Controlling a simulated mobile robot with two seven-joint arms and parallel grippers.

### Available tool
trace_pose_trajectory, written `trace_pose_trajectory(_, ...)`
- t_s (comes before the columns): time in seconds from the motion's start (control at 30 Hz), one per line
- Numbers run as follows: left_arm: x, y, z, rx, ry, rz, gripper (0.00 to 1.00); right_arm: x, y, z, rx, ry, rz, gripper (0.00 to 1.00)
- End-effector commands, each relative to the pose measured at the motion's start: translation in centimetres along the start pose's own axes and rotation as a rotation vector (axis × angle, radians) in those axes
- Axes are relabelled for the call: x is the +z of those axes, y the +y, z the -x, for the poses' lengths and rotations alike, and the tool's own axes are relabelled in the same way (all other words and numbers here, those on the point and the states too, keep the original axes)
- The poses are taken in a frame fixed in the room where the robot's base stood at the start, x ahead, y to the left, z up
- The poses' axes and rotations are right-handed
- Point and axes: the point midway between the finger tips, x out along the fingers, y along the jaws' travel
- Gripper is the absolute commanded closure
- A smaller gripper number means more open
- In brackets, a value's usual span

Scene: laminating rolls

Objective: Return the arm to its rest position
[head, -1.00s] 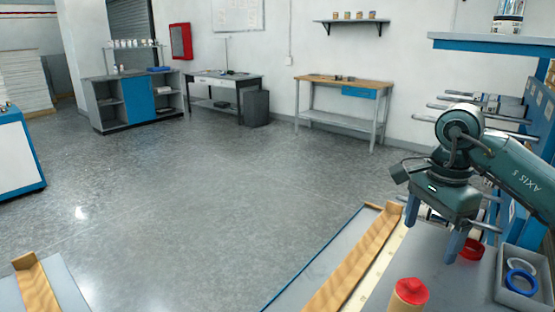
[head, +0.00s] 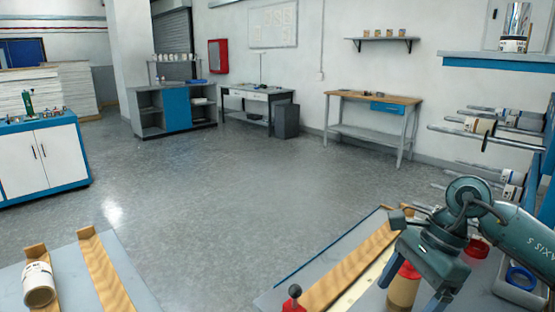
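My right arm comes in from the right edge. My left gripper is not in view.
Rods with rolls (head: 480,126) stick out from the right rack. A blue tape ring (head: 521,278) lies in a grey tray. A white roll (head: 39,285) sits by wooden rails at lower left. The middle floor is clear.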

Motion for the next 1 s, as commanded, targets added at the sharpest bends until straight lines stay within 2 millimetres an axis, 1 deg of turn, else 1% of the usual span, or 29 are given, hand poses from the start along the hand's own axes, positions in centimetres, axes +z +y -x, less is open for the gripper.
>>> trace_pose_trajectory(0.03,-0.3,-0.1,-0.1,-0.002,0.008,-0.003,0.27,2.3,0.5,-2.3,0.035,-0.118,-0.015,0.16)
trace_pose_trajectory(0.07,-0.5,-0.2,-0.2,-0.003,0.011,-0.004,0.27,3.9,0.8,-3.5,0.053,-0.197,-0.034,0.16)
trace_pose_trajectory(0.1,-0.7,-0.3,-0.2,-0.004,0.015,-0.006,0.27,6.0,1.3,-4.9,0.083,-0.311,-0.068,0.16)
trace_pose_trajectory(0.17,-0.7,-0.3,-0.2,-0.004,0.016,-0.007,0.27,9.7,2.3,-6.7,0.143,-0.513,-0.150,0.16)
trace_pose_trajectory(0.2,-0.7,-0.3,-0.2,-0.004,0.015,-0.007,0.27,12.1,2.9,-7.4,0.188,-0.653,-0.225,0.16)
trace_pose_trajectory(0.27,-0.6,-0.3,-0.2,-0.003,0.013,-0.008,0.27,15.1,3.4,-7.8,0.266,-0.862,-0.364,0.16)
trace_pose_trajectory(0.3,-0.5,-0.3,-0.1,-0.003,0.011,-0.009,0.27,16.7,3.6,-7.7,0.322,-0.997,-0.473,0.16)
trace_pose_trajectory(0.37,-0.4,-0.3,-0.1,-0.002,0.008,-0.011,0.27,18.3,3.4,-7.3,0.411,-1.189,-0.657,0.16)
trace_pose_trajectory(0.4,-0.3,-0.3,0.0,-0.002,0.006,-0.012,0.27,18.9,3.0,-7.1,0.474,-1.310,-0.794,0.16)
trace_pose_trajectory(0.47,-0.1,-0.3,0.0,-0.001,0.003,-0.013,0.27,18.8,2.0,-7.0,0.570,-1.477,-1.019,0.16)
trace_pose_trajectory(0.5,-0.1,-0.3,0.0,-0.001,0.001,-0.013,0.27,18.2,1.4,-7.2,0.636,-1.580,-1.180,0.16)
trace_pose_trajectory(0.57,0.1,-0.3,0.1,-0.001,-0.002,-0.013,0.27,16.6,0.3,-8.1,0.734,-1.716,-1.439,0.16)
trace_pose_trajectory(0.6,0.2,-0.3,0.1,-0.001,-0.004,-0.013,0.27,15.2,-0.1,-9.1,0.801,-1.795,-1.624,0.16)
trace_pose_trajectory(0.67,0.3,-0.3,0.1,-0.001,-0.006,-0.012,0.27,12.5,-0.5,-11.3,0.896,-1.892,-1.914,0.16)
trace_pose_trajectory(0.7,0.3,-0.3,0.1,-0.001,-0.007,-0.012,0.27,10.7,-0.3,-13.2,0.957,-1.941,-2.110,0.16)
trace_pose_trajectory(0.73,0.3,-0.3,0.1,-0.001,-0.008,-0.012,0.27,9.4,0.1,-14.7,-0.991,1.950,2.235,0.16)
trace_pose_trajectory(0.77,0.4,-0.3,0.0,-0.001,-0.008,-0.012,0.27,8.1,0.7,-16.2,-0.949,1.818,2.192,0.16)
trace_pose_trajectory(0.8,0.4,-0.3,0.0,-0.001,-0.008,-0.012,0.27,6.7,1.6,-18.1,-0.900,1.662,2.135,0.16)
trace_pose_trajectory(0.83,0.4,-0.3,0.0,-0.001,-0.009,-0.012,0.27,5.8,2.4,-19.5,-0.866,1.560,2.094,0.16)
trace_pose_trajectory(0.9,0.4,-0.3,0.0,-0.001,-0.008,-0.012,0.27,4.0,4.5,-22.4,-0.795,1.352,2.001,0.16)
trace_pose_trajectory(0.97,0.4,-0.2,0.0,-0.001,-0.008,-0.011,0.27,2.9,6.4,-24.7,-0.737,1.201,1.926,0.16)
trace_pose_trajectory(1.0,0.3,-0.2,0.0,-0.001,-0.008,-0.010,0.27,2.3,7.7,-26.0,-0.705,1.113,1.880,0.16)
